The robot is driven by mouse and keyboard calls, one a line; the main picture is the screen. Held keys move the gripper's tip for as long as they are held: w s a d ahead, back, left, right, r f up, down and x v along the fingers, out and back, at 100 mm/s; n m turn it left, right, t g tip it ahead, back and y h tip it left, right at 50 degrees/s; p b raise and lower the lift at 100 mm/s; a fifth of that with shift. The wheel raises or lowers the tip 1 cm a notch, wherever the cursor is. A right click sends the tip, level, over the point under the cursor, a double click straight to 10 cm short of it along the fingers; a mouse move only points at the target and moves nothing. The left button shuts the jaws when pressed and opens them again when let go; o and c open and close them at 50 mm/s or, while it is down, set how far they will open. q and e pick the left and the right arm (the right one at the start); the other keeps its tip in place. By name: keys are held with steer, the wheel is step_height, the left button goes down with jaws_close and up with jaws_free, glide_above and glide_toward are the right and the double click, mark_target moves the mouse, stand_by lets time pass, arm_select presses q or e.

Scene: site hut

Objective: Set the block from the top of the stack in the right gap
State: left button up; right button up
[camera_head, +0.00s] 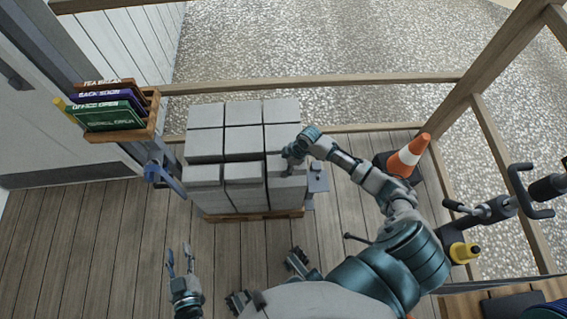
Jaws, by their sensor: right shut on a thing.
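A stack of grey blocks (243,140) stands on a wooden pallet (255,215). My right gripper (289,160) is shut on a grey block (275,166) at the front right corner of the stack. The gripper and wrist hide part of this block, and I cannot tell whether it rests on the blocks below. It sits beside the front middle block (243,173). The right gap cannot be made out clearly behind the block and gripper. My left gripper (178,262) is open and empty, over the floor in front of the stack, with its fingers apart.
A wooden sign rack (155,118) with several signs is on the left. A wooden rail (310,84) runs behind. The plank floor (110,235) at front left is clear.

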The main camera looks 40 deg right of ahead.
steer(key=shift+f+b, duration=0.6)
steer(key=shift+f, duration=0.55)
steer(key=shift+f+b, duration=0.45)
steer(key=shift+f, duration=0.5)
arm_select(q)
step_height(320, 180, up, 6)
steer(key=w+d+t+h, duration=0.1)
steer(key=t, duration=0.3)
steer(key=shift+t, duration=0.4)
arm_select(e)
steer(key=shift+f, duration=0.25)
steer(key=shift+w, duration=0.1)
